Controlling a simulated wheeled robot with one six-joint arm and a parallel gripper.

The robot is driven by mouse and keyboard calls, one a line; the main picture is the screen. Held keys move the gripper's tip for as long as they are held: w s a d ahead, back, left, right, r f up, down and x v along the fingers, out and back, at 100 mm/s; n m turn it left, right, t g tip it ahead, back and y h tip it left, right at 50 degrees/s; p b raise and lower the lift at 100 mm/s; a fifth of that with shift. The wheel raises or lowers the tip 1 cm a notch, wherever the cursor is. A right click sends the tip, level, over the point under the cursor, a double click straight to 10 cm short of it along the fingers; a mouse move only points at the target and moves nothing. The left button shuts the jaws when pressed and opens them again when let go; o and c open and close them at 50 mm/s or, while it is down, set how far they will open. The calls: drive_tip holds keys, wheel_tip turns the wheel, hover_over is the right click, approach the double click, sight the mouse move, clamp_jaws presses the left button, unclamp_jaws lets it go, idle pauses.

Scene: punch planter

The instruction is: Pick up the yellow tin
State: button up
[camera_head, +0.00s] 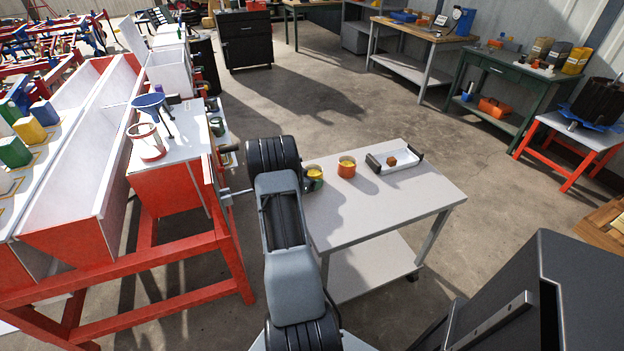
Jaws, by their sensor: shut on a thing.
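I cannot tell whether this tin touches the table.
A white tray (402,168) with dark handles holds a brown block (392,161) on the grey table (385,212). The table's front is clear. A red-framed machine (180,188) stands close on the left, carrying a white cup (150,148) and a blue funnel (148,101).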

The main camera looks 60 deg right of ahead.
sight(319, 169)
drive_tip(key=shift+r, duration=0.7)
drive_tip(key=shift+d+r+p, duration=0.2)
drive_tip(key=shift+r+p, duration=0.2)
drive_tip(key=shift+r, duration=0.75)
drive_tip(key=w+d+r+p, duration=0.2)
drive_tip(key=d+r, duration=0.7)
drive_tip(key=d, duration=0.4)
drive_tip(key=shift+d+r+p, duration=0.15)
drive_tip(key=shift+d+p, duration=0.1)
drive_tip(key=shift+p, duration=0.1)
